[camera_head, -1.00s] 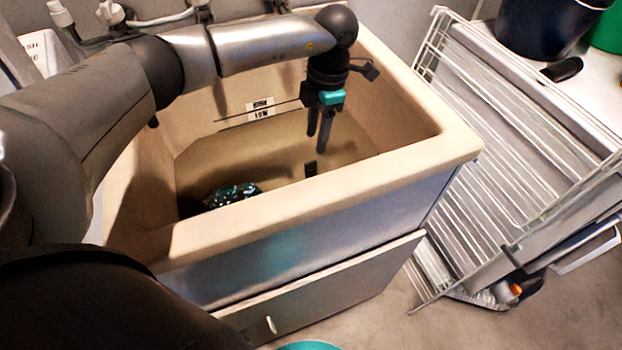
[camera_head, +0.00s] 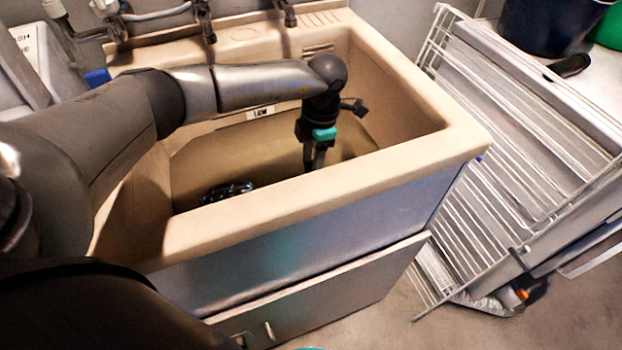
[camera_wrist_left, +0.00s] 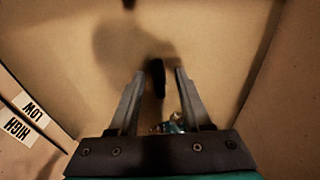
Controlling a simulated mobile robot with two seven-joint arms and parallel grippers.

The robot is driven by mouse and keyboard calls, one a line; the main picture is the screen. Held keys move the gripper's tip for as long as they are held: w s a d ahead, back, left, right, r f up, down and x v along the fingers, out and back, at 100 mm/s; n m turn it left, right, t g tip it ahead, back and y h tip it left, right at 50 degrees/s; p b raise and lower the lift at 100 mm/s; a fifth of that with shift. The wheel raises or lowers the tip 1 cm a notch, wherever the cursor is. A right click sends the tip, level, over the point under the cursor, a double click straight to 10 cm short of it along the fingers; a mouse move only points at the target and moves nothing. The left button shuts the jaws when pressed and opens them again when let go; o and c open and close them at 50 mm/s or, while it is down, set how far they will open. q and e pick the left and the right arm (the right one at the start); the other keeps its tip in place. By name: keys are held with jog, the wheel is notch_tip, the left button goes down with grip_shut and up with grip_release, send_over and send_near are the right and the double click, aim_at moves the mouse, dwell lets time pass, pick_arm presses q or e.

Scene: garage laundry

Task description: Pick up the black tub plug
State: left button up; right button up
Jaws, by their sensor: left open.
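A small dark upright piece that looks like the black tub plug (camera_wrist_left: 157,76) shows in the left wrist view, between the tips of my left gripper (camera_wrist_left: 157,73). The fingers stand apart on either side of it, with a gap visible on the right; contact is not visible. In the head view my left gripper (camera_head: 315,162) points down inside the beige tub (camera_head: 330,190), its tips low near the front wall. The plug is hidden there behind the gripper and the tub's front rim. My right gripper is out of view.
A dark teal patterned item (camera_head: 226,191) lies on the tub floor, left of the gripper; it also shows in the left wrist view (camera_wrist_left: 173,125). The tub's walls surround the gripper. A white wire drying rack (camera_head: 520,170) stands to the right. Taps (camera_head: 205,22) are behind.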

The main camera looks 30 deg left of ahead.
pick_arm(q)
jog(key=shift+f, duration=0.8)
grip_shut()
